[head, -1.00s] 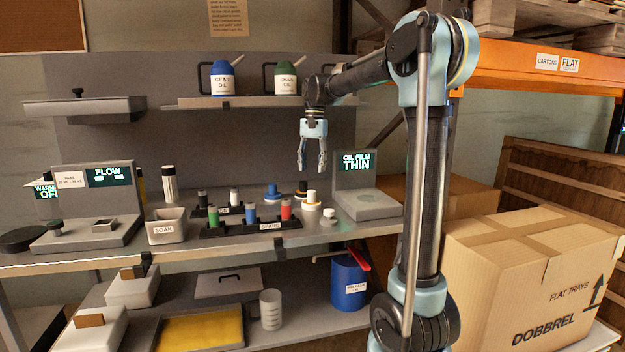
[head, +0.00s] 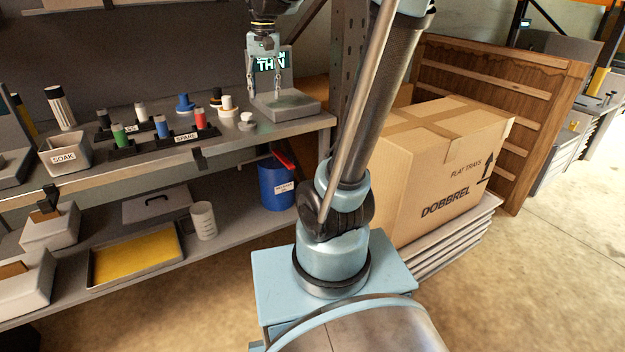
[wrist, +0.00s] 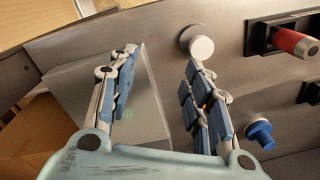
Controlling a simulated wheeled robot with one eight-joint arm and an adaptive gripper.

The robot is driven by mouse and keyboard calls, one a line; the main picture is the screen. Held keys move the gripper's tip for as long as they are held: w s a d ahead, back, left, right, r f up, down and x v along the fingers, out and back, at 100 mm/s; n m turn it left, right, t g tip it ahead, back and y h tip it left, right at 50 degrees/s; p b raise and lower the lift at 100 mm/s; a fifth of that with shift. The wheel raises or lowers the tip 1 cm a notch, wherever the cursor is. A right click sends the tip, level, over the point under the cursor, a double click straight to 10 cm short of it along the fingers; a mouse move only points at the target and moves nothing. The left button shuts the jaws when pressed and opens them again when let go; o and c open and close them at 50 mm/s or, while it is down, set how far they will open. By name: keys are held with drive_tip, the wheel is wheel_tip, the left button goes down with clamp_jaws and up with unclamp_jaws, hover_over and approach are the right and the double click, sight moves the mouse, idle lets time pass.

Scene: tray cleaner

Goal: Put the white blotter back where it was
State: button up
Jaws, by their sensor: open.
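A white-topped piece with a pale, orange-tinged base (head: 226,106), which may be the white blotter, stands on the bench right of the red cylinder. A low white round piece (head: 247,121) sits nearer the front edge; a white round top (wrist: 200,46) beside my right finger in the wrist view appears to be this one. My gripper (head: 266,92) is open and empty, above the grey plate of the "THIN" display unit (head: 288,104). In the wrist view my gripper (wrist: 163,60) has the plate (wrist: 150,110) between and below its fingers. My right finger may hide the white-topped piece there.
Blue (head: 185,103) and black (head: 216,96) knobbed pieces stand near the white-topped one. Black racks with coloured cylinders (head: 200,121) and the SOAK bin (head: 64,156) are further left. A cardboard box (head: 440,150) and a shelf post (head: 360,70) stand right of the bench.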

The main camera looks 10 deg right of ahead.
drive_tip(key=s+d+f+n+t, duration=0.1)
drive_tip(key=s+d+f, duration=0.4)
drive_tip(key=s+f, duration=0.5)
drive_tip(key=s+d+f+n+t, duration=0.1)
drive_tip(key=s+d+f, duration=0.3)
drive_tip(key=s+f, duration=0.6)
drive_tip(key=shift+d+f+h, duration=0.3)
drive_tip(key=shift+d+f, duration=0.05)
drive_tip(key=shift+f, duration=0.25)
drive_tip(key=shift+w+f, duration=0.25)
drive_tip(key=shift+w, duration=0.3)
drive_tip(key=shift+s, duration=0.1)
drive_tip(key=shift+c, duration=1.4)
